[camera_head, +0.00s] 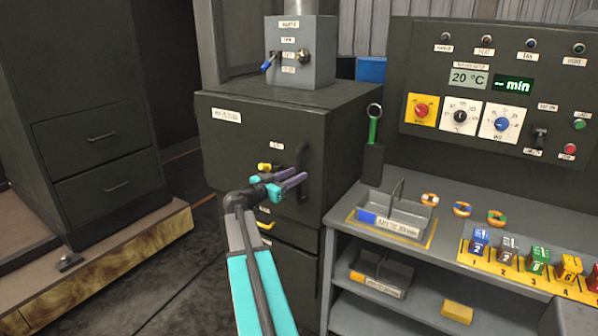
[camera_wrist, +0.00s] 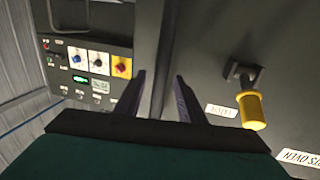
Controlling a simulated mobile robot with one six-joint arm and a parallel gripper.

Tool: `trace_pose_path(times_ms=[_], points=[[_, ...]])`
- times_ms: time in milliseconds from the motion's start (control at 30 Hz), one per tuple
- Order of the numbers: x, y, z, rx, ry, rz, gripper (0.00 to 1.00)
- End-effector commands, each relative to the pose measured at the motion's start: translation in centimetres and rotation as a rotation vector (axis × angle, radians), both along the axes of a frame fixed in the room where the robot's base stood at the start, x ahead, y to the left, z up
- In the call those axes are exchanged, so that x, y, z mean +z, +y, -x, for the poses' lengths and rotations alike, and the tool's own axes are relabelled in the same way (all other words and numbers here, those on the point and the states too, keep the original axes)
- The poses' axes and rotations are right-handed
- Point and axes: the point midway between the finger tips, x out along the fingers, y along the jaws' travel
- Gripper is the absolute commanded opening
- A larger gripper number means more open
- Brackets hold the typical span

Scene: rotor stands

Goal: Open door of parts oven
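The parts oven (camera_head: 240,150) is a dark cabinet with a labelled front door, which looks shut. A dark vertical bar handle (camera_head: 302,160) is on the door's right side. A yellow-ended latch (camera_head: 268,167) sits left of the handle and also shows large at right in the wrist view (camera_wrist: 253,110). My gripper (camera_head: 297,179) is at the handle's lower part, its purple fingers apart. In the wrist view the fingers (camera_wrist: 158,92) are spread, with a dark edge or bar between them. I cannot tell whether they touch the handle.
A grey switch box (camera_head: 300,55) stands on the oven. Right of it are a control panel (camera_head: 490,90) and a bench (camera_head: 345,225) with a grey tray (camera_head: 410,217) and coloured numbered blocks. A drawer cabinet (camera_head: 90,130) stands left; floor between is clear.

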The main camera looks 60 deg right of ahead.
Motion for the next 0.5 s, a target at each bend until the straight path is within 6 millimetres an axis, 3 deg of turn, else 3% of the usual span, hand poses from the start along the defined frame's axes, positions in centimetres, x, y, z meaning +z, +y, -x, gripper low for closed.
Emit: trace_pose_path(times_ms=[200, 500], points=[[0.1, -2.0, 0.4, 0.0, 0.0, 0.0, 0.36], [0.0, -2.4, 0.4, 0.001, 0.0, 0.0, 0.36]])
